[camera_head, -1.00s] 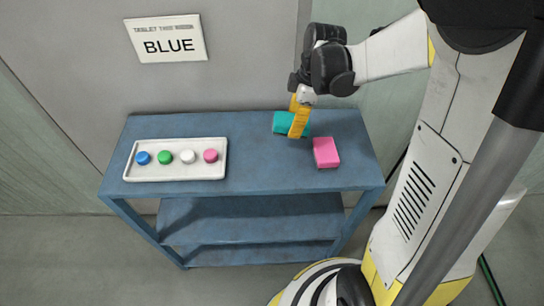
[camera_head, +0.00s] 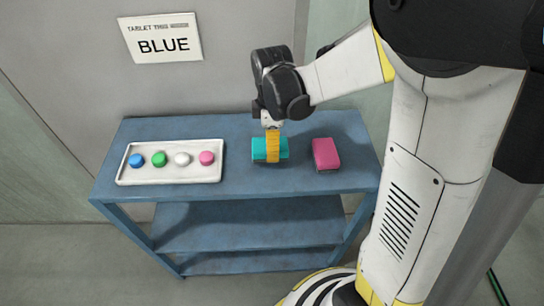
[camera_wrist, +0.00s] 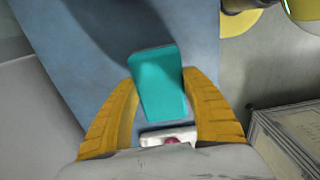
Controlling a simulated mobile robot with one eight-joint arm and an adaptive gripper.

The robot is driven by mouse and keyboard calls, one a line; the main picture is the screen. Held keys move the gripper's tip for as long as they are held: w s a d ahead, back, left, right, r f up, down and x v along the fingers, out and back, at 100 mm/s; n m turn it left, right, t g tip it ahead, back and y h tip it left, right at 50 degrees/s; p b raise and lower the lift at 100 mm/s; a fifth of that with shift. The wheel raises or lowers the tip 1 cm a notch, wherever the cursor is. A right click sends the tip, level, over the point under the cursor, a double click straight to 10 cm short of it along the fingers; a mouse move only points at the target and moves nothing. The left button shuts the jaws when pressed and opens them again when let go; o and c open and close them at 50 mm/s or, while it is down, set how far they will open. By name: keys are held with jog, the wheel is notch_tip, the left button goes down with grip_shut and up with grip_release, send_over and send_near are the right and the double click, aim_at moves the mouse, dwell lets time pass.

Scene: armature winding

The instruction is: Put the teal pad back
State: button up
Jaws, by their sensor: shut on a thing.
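The teal pad (camera_head: 259,150) is at the middle-right of the blue table in the head view, left of a pink pad (camera_head: 326,153). My gripper (camera_head: 273,158) is shut on the teal pad from above, its yellow fingers across the pad's middle. Whether the pad touches the tabletop or hangs just above it, I cannot tell. In the wrist view the teal pad (camera_wrist: 158,85) sits between the two yellow fingers (camera_wrist: 160,100) and looks slightly tilted.
A white tray (camera_head: 170,177) with blue, green, white and pink tablets stands on the left of the blue table (camera_head: 240,186). A wall sign (camera_head: 160,38) reads BLUE. Bare tabletop lies between tray and teal pad, and behind the pads.

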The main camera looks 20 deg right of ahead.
notch_tip(320, 180, down, 4)
jog(key=shift+r+b, duration=0.1)
jog(key=shift+b, duration=0.8)
jog(key=shift+c, duration=1.4)
jog(key=o, duration=1.3)
notch_tip(320, 180, up, 12)
jog(key=p, duration=0.4)
jog(key=shift+s+p, duration=0.1)
jog(key=shift+p, duration=0.2)
jog(key=s+r+m+t, duration=0.2)
jog(key=s+m, duration=0.2)
jog(key=s+r+m+t, duration=0.2)
jog(key=s+m, duration=0.2)
jog(key=m, duration=0.1)
jog(key=s+r+m+t, duration=0.2)
jog(key=s+m+t, duration=0.1)
jog(key=s+m, duration=0.1)
jog(key=shift+s+a+r+m, duration=0.2)
jog(key=shift+r+m, duration=0.15)
jog(key=shift+m, duration=0.35)
